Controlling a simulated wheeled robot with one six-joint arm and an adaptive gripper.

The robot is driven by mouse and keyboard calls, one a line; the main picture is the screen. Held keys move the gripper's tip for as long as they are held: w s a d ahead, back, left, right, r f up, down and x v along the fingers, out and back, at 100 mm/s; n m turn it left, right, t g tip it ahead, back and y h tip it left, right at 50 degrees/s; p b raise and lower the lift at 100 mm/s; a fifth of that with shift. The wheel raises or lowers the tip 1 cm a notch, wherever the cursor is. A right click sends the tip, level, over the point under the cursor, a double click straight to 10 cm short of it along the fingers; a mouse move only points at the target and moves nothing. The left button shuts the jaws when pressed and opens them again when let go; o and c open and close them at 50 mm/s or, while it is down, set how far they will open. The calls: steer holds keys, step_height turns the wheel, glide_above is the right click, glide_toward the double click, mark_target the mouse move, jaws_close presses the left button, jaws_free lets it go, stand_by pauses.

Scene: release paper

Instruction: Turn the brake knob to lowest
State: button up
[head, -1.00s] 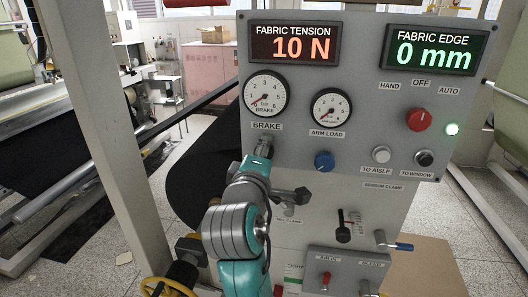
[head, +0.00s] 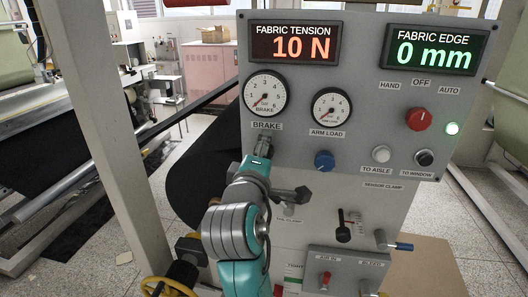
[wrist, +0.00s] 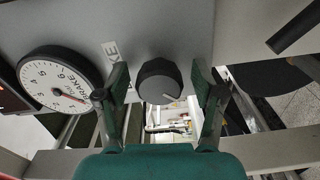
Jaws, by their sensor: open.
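The brake knob (wrist: 160,80) is a dark round knob with a white pointer line on its face, mounted on the grey panel. In the wrist view it sits between the two fingers of my gripper (wrist: 163,92), which is open with space on both sides. In the head view my gripper (head: 264,146) is in front of the panel just below the BRAKE label (head: 266,126), and it hides the knob. The brake gauge (head: 265,91) is above the label; its needle points to the low end of the scale, and the gauge also shows in the wrist view (wrist: 58,82).
The blue arm load knob (head: 324,161) is right of my gripper. A red selector knob (head: 419,118), a white button (head: 381,154) and a black button (head: 424,158) are farther right. A dark lever handle (head: 292,195) is close below right. The tension display (head: 296,44) reads 10 N.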

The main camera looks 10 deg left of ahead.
steer(key=s, duration=1.2)
steer(key=shift+a, duration=0.2)
